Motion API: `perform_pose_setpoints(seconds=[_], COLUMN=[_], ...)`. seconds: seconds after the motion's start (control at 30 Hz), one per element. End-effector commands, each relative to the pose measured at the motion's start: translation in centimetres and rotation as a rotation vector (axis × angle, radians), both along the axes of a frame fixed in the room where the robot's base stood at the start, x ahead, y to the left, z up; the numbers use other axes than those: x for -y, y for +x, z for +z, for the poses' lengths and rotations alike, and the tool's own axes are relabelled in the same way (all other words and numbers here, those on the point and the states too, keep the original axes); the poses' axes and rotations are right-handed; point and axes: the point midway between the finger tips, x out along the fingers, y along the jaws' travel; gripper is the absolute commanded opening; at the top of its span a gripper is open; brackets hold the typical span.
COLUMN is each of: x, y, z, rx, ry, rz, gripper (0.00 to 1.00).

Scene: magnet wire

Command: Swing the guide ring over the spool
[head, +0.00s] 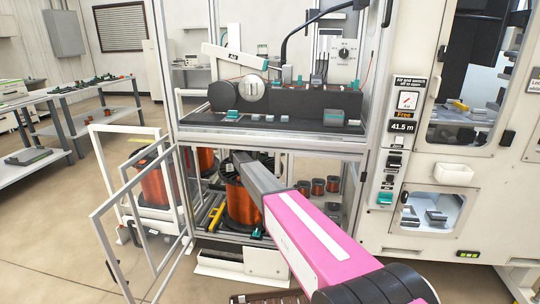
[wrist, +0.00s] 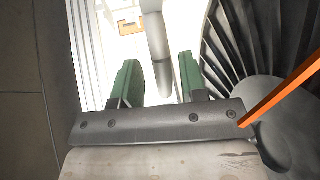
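A large spool wound with copper wire (head: 241,207) stands upright in the lower bay of the machine in the head view; my forearm covers part of it. My arm reaches into this bay, and its grey end is above the spool's dark top. In the wrist view my gripper (wrist: 158,82) has two green fingers, apart and with nothing between their pads. A grey rounded post (wrist: 156,38) shows beyond the gap, left of centre. A black ribbed round part (wrist: 245,45) and an orange strip (wrist: 283,92) lie to the right. I cannot tell the guide ring apart in either view.
A barred gate (head: 135,235) stands open at the bay's left. Small copper reels (head: 318,187) sit on the bay's right. The winding bench (head: 285,128) is above. Open floor lies at the left.

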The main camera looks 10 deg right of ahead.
Motion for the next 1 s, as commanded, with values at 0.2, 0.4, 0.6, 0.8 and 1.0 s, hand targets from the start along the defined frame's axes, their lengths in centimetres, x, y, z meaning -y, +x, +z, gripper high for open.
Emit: perform_pose_setpoints(seconds=[0.2, 0.4, 0.6, 0.8, 1.0], x=[2.9, 3.4, 3.4, 3.4, 2.7], y=[0.9, 1.1, 1.1, 1.1, 0.9], z=[-0.6, -0.6, -0.6, -0.6, -0.6], rx=[0.000, 0.000, 0.000, 0.000, 0.000], ry=[0.000, 0.000, 0.000, 0.001, 0.001], rz=[0.000, 0.001, 0.001, 0.001, 0.029], gripper=[0.39, 0.39, 0.19, 0.00, 0.00])
